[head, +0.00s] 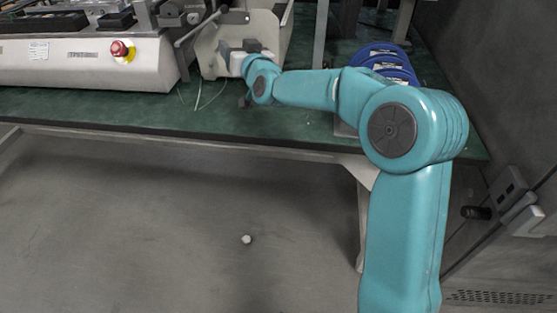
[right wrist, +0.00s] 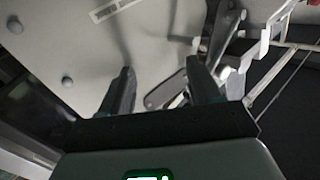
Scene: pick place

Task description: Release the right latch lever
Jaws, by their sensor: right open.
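My right gripper (head: 224,47) reaches over the table to the front of a pale machine housing (head: 262,30); its fingertips are small and partly hidden in the head view. In the right wrist view the gripper (right wrist: 160,72) is open, with two dark fingers apart. A grey rounded lever-like link (right wrist: 165,90) shows between the fingers, nearer the right one; I cannot tell whether they touch. In the head view a thin dark lever (head: 196,30) slants up just left of the gripper. I cannot tell for sure which part is the right latch lever. My left gripper is not in view.
A grey machine base (head: 80,62) with a red stop button (head: 122,51) stands left on the green tabletop (head: 130,117). Blue rolls (head: 385,58) sit behind my right arm. A small white object (head: 246,239) lies on the open floor.

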